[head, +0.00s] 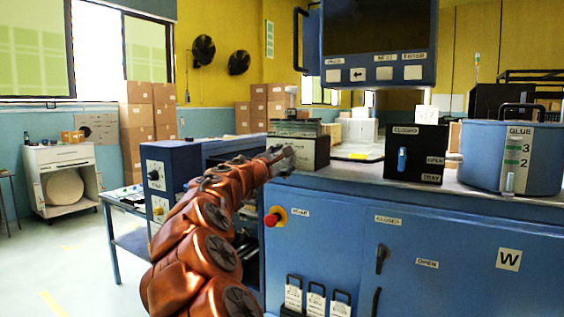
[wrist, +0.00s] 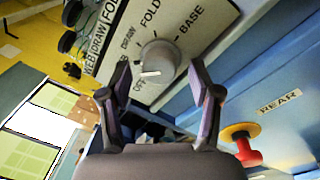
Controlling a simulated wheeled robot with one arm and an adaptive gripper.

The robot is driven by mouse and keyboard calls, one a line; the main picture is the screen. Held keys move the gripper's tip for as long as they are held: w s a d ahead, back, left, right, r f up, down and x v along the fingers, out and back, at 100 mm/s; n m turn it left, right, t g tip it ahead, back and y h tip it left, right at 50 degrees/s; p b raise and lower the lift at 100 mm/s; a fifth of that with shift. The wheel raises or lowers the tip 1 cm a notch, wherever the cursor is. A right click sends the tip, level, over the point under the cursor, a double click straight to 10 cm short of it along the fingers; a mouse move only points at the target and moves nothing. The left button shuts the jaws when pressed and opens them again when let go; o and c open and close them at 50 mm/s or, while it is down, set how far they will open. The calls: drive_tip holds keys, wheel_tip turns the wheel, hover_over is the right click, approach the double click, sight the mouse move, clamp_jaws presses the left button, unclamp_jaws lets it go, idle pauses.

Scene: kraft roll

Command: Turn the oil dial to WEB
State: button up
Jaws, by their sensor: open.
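The oil dial (wrist: 158,58) is a round grey knob on a cream plate (wrist: 222,18) in the wrist view. Labels OFF, DRAW, FOLD and BASE show around it; a WEB label is on the strip at the far left. A white mark on the knob's lower left points left, close to OFF; its exact setting is hard to tell. My gripper (wrist: 162,76) is open, its fingers on either side just below the knob; I cannot tell whether they touch it. In the head view my gripper (head: 282,157) is at the left end of a dark-and-cream box (head: 308,152), and the dial is hidden.
A red knob on yellow (head: 274,217), labelled REAR, sits on the blue cabinet (head: 335,250) below my gripper. A black CLOSED/OPEN tray box (head: 416,168) and a blue GLUE tank (head: 490,160) stand farther right. A blue machine (head: 172,165) is at left.

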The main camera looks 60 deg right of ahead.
drive_tip(key=s+a, duration=0.1)
drive_tip(key=a, duration=1)
drive_tip(key=shift+a+f, duration=0.35)
drive_tip(key=shift+s, duration=0.1)
